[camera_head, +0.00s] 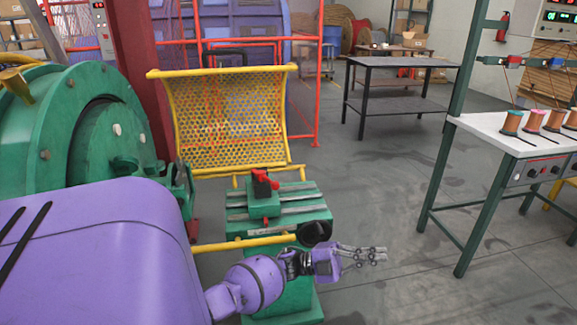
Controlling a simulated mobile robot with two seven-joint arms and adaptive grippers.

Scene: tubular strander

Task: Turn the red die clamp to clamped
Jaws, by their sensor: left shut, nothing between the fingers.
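The clamp's red handle points to the right and slightly down in the camera_head view. My left gripper (382,255) is to the right of the stand and lower in the picture, apart from the clamp. Its fingers point right, are shut and hold nothing. My left forearm passes in front of the stand's lower part. My right gripper is not in view.
A yellow mesh guard (228,118) stands behind the stand, and a yellow bar (242,242) runs in front. A green round machine housing (85,125) is at left. A white-topped bench (515,133) with spools is at right. The floor between is clear.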

